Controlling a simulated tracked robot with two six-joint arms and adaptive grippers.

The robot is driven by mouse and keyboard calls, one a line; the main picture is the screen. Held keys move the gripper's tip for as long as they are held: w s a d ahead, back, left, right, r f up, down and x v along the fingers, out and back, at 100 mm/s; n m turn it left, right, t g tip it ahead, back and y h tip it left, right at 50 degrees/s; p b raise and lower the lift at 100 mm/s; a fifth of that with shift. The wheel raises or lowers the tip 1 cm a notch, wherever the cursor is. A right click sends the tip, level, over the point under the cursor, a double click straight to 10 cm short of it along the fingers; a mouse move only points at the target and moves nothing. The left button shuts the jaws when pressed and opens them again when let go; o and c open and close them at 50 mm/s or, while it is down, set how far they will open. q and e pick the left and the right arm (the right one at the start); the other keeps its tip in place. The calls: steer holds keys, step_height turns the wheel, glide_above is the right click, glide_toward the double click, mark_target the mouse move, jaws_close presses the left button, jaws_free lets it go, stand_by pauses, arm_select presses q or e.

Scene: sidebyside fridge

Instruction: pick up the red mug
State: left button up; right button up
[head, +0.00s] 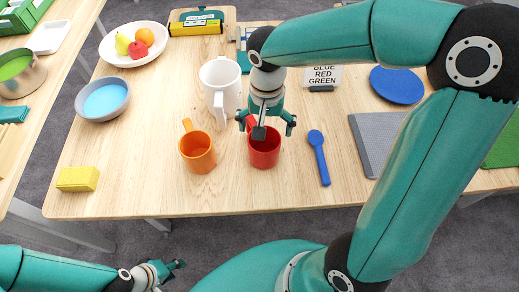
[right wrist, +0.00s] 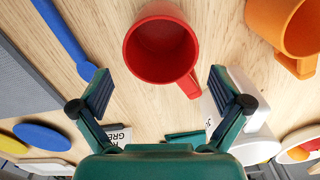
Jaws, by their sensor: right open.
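The red mug (head: 264,153) stands upright on the wooden table near its front edge, its handle toward the back left. My right gripper (head: 266,124) is above the mug's back side, pointing down, and partly covers its rim. In the right wrist view the open, empty jaws (right wrist: 160,92) show with the mug (right wrist: 160,68) beyond the fingertips. The mug's handle reaches back close to one finger; whether they touch I cannot tell. My left gripper (head: 170,272) is low at the bottom left, off the table, small and partly hidden.
A blue spoon (head: 319,157) lies to the right, beside a grey mat (head: 377,138). A yellow sponge (head: 78,178) and a bowl (head: 103,100) are left.

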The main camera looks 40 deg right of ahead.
mark_target(264, 146)
step_height(264, 146, down, 8)
steer(key=shift+a+f, duration=0.1)
steer(key=shift+a, duration=0.05)
stand_by(0.4)
steer(key=shift+c, duration=0.3)
steer(key=c, duration=1.1)
